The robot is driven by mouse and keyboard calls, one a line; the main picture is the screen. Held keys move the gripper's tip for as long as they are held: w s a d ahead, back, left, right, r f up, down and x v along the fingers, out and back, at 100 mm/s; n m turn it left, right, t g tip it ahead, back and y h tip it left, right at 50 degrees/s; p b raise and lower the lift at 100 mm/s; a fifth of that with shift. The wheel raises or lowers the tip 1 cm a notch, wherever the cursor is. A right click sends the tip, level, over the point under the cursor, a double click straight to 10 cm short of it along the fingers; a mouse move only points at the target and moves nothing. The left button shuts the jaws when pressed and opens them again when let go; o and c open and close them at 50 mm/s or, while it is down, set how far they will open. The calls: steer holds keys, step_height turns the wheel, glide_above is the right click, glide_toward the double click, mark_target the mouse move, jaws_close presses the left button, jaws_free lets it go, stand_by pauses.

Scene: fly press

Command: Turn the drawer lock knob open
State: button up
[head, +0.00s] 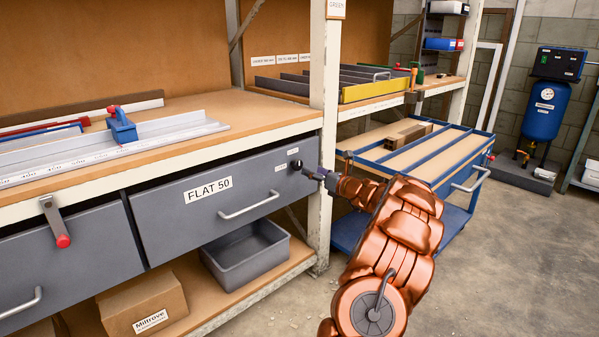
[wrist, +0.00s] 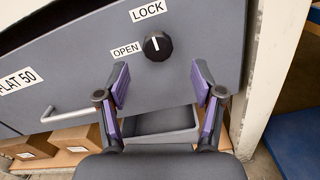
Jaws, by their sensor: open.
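The lock knob (wrist: 157,45) is a round black knob with a white pointer line on the grey drawer front. Its line stands near upright, toward the LOCK label (wrist: 147,10); the OPEN label (wrist: 127,49) is to its left. In the head view the knob (head: 296,165) is at the right end of the drawer (head: 240,178) marked FLAT 50. My gripper (wrist: 161,84) is open and empty, its purple-padded fingers apart below the knob in the wrist view. In the head view my gripper (head: 318,173) is just right of the knob. I cannot tell whether it touches.
The drawer's bar handle (head: 249,205) is left of the knob. A white post (head: 322,130) stands close to the right. A grey bin (head: 246,252) sits on the shelf below. A blue cart (head: 440,160) stands behind my arm. The floor at right is clear.

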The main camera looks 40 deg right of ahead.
mark_target(300, 165)
steer(key=w+b, duration=0.2)
steer(key=w, duration=0.4)
steer(key=shift+w+d, duration=0.1)
steer(key=shift+w, duration=0.6)
steer(key=shift+r, duration=0.1)
jaws_close()
